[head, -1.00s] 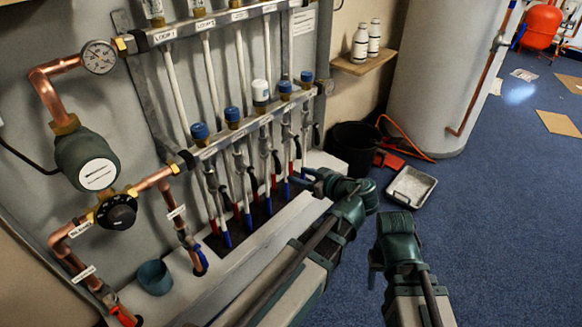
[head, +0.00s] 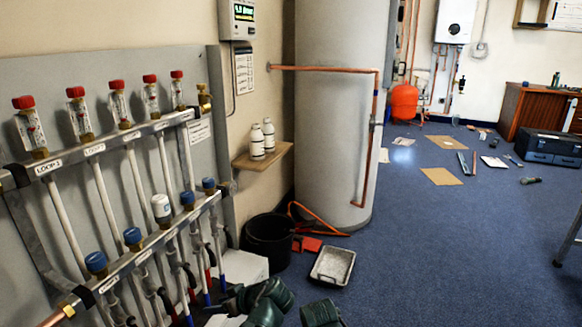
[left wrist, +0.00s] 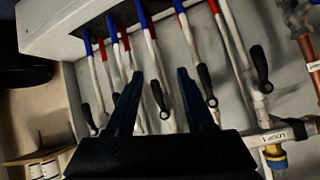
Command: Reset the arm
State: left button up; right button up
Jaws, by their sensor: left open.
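My left gripper (head: 228,302) is at the bottom of the head view, beside the lower pipes of the manifold (head: 150,250). In the left wrist view its two dark fingers (left wrist: 155,85) stand apart, with nothing held between them. White pipes with red and blue ends and black lever handles (left wrist: 204,80) lie beyond the fingers; I cannot tell whether the fingers touch any. Only a green part of my right arm (head: 320,313) shows at the bottom edge, and its fingers are out of frame.
A black bucket (head: 268,240) and a grey tray (head: 332,266) stand on the blue floor by the white cylinder (head: 335,120). A wooden shelf (head: 262,165) holds two white bottles. Cardboard pieces and a toolbox (head: 546,147) lie farther back. The floor at right is mostly clear.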

pick_arm(q)
jog(key=s+d+f+m+g+h, duration=0.4)
jog(key=s+f+m+h, duration=0.3)
jog(key=f+m+h, duration=0.2)
jog(key=s+d+r+m+p, duration=0.3)
jog(key=d+r+p, duration=0.3)
jog(key=r+p, duration=0.1)
jog(key=s+d+r+m+p, duration=0.2)
jog(key=s+d+r+p, duration=0.1)
jog(key=d+r+p, duration=0.35)
notch_tip(320, 180, up, 36)
jog(key=a+p, duration=0.1)
jog(key=p, duration=3.4)
jog(key=shift+g+p, duration=0.4)
jog(key=shift+f, duration=0.1)
